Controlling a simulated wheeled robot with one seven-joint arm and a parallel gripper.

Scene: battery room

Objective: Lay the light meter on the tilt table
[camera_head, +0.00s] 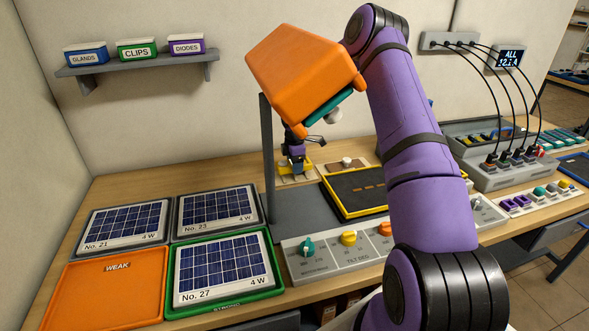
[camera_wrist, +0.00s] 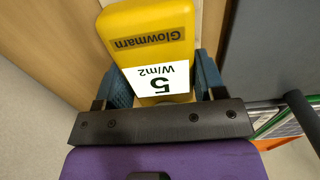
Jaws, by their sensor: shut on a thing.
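The light meter (camera_wrist: 148,20) is a yellow block marked "Glowmarn" with a white display reading 5 W/m2. My gripper (camera_wrist: 160,84) is shut on it, with one blue finger on each side. In the head view my gripper (camera_head: 296,166) is small and partly hidden behind my arm's orange link, near the back of the bench beside the grey post. The tilt table appears to be the black plate with a yellow rim (camera_head: 346,214), right of and nearer than my gripper. My purple arm covers its right part. I cannot tell whether the meter touches the bench.
A grey post (camera_head: 267,150) rises left of my gripper. A control panel (camera_head: 330,259) with knobs lies in front. Solar panels in trays (camera_head: 222,284) and an orange WEAK tray (camera_head: 113,290) fill the left. A cabled grey unit (camera_head: 500,174) stands right.

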